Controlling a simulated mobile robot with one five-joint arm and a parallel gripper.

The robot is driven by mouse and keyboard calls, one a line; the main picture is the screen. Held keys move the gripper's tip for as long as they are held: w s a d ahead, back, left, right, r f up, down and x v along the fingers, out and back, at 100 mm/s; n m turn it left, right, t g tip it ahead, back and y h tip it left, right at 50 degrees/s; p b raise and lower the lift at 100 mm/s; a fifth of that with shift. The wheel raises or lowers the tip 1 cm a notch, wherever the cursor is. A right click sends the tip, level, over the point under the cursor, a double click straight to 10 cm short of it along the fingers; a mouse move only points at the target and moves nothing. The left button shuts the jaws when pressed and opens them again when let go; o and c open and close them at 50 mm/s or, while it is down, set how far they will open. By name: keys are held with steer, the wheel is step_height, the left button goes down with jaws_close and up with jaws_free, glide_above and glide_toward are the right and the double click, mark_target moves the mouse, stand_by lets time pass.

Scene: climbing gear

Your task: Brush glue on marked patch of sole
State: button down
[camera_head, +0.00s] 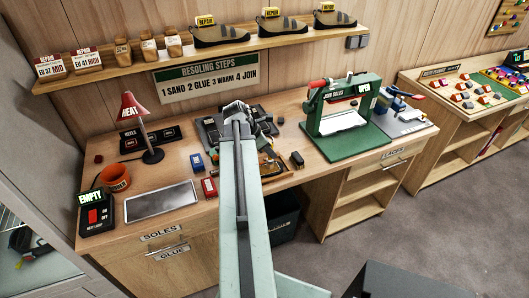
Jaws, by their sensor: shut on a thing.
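My arm reaches up the middle of the view over the workbench (178,166). My gripper (264,126) is at its far end, above the dark gear at the bench's middle. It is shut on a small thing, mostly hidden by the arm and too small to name. No sole with a marked patch and no glue brush can be made out.
A red heat lamp (133,106), an "EMPTY" switch box (95,214) and a grey plate (161,200) occupy the left. A green press (341,107) stands right. Shoes (278,25) line the shelf above. The floor at right (400,215) is clear.

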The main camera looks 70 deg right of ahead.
steer(key=shift+s+d+f, duration=0.1)
steer(key=shift+s+d, duration=1.25)
steer(key=shift+s, duration=0.25)
steer(key=shift+w+a, duration=2.2)
steer(key=shift+w, duration=0.25)
steer(key=shift+w+a, duration=1)
steer(key=shift+w, duration=0.25)
step_height(320, 180, up, 6)
steer(key=p, duration=0.6)
